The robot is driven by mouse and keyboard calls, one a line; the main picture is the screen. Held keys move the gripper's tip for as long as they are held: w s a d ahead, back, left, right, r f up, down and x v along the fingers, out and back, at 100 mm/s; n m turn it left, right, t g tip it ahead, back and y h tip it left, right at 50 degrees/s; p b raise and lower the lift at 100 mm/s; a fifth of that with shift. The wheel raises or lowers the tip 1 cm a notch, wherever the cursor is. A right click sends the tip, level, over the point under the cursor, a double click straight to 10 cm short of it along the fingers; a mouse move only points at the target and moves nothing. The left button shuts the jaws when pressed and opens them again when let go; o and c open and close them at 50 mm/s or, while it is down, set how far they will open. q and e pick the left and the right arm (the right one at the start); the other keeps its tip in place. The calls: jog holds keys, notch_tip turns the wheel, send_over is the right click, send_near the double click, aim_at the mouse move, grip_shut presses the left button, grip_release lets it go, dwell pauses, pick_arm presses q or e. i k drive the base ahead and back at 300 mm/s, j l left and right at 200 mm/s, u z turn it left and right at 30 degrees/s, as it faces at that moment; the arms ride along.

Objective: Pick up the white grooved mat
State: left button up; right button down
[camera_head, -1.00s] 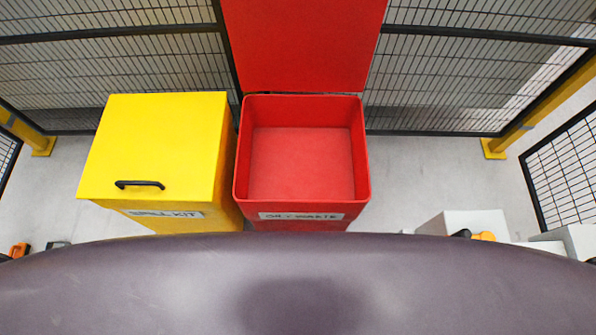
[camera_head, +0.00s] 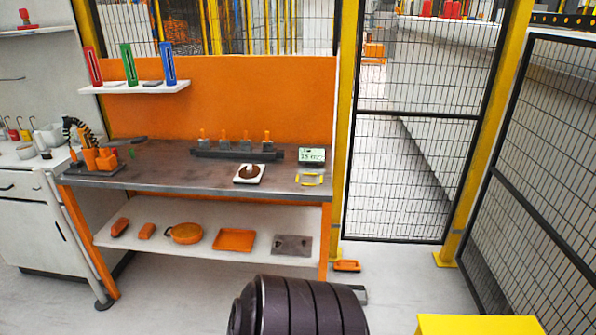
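A small white square piece (camera_head: 241,180) lies on the grey workbench top, near its front edge and right of the middle. A round brown thing (camera_head: 249,170) sits on it and hides its middle. The white piece may be the mat, but I cannot make out any grooves at this size. Neither of my grippers is in view.
The workbench (camera_head: 200,185) has an orange back panel. A dark block with several orange-topped pieces (camera_head: 237,151), a green display (camera_head: 311,155) and a yellow-edged item (camera_head: 310,179) stand on it. Mesh fencing (camera_head: 405,150) is to the right.

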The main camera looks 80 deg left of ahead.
aim_at(248, 174)
jog(key=u, duration=3.05)
jog(key=i, duration=0.1)
